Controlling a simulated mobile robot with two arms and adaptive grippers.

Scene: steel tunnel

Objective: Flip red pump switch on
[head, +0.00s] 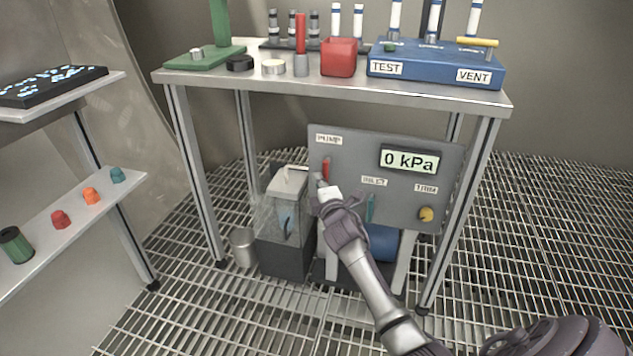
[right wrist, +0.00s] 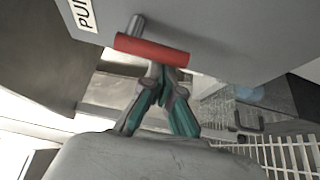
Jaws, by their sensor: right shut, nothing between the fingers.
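The grey pump panel (head: 355,165) stands under the table, with a PUMP label (head: 329,139) at its upper left and a display reading 0 kPa (head: 409,161). The red pump switch (head: 325,170) is below the PUMP label. In the right wrist view the switch is a red bar (right wrist: 152,50) on a short metal stem. My right gripper (head: 322,183) is shut and empty, with its fingertips (right wrist: 165,75) right at the red bar; the bar partly hides them, and I cannot tell whether they touch. My left gripper is not in view.
A teal INLET handle (head: 371,208) and a yellow TRIM knob (head: 426,214) are on the same panel. A clear tank (head: 284,215) stands close left of the panel. The table (head: 330,87) above holds a blue TEST/VENT block (head: 435,65). Open grating floor lies to the right.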

